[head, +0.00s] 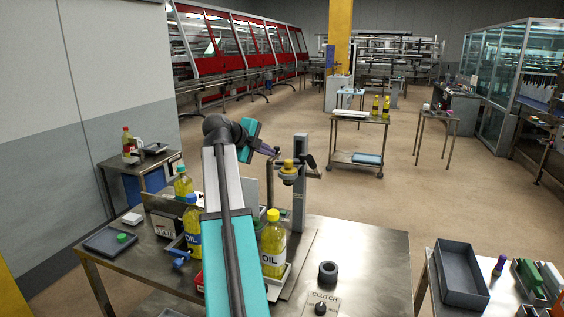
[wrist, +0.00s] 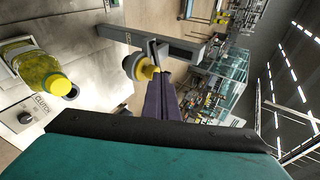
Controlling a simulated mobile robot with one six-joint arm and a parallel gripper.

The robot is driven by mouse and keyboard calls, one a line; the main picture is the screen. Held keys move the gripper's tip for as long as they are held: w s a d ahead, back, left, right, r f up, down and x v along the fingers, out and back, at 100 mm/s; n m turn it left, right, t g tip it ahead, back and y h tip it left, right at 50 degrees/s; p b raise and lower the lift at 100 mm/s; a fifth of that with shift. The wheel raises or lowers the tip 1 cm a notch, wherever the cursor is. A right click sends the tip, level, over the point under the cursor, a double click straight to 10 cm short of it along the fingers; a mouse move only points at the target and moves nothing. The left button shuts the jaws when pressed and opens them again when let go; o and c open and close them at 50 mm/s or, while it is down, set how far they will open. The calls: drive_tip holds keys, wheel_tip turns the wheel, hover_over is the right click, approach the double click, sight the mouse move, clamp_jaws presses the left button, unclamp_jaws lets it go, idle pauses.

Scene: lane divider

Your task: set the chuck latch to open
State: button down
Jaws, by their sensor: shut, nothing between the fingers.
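A grey capping column (head: 300,190) stands on the steel table, with a yellow and grey chuck (head: 288,168) on its upper part. A small dark piece (head: 309,161) sticks out beside the chuck; I cannot tell for sure that it is the latch or which way it is set. My gripper (head: 276,154) is shut and empty, just left of the chuck. In the wrist view the purple fingers (wrist: 158,94) point at the yellow chuck (wrist: 144,69) and partly overlap it. I cannot tell whether they touch it.
An oil bottle (head: 273,245) stands below the chuck, with other bottles (head: 192,225) to the left. A clutch knob (head: 321,308) and a dark ring (head: 328,271) are at the front. The table's right part is clear. A grey bin (head: 461,276) is on a separate table.

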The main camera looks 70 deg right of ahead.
drive_tip(key=shift+m+g, duration=0.3)
drive_tip(key=shift+m, duration=0.1)
drive_tip(key=s, duration=0.1)
drive_tip(key=s+b, duration=0.1)
drive_tip(key=s+d, duration=0.1)
drive_tip(key=s, duration=0.1)
drive_tip(key=shift+r, duration=0.35)
drive_tip(key=shift+d, duration=0.1)
drive_tip(key=p, duration=0.4)
approach(301, 159)
drive_tip(key=shift+x, duration=2.95)
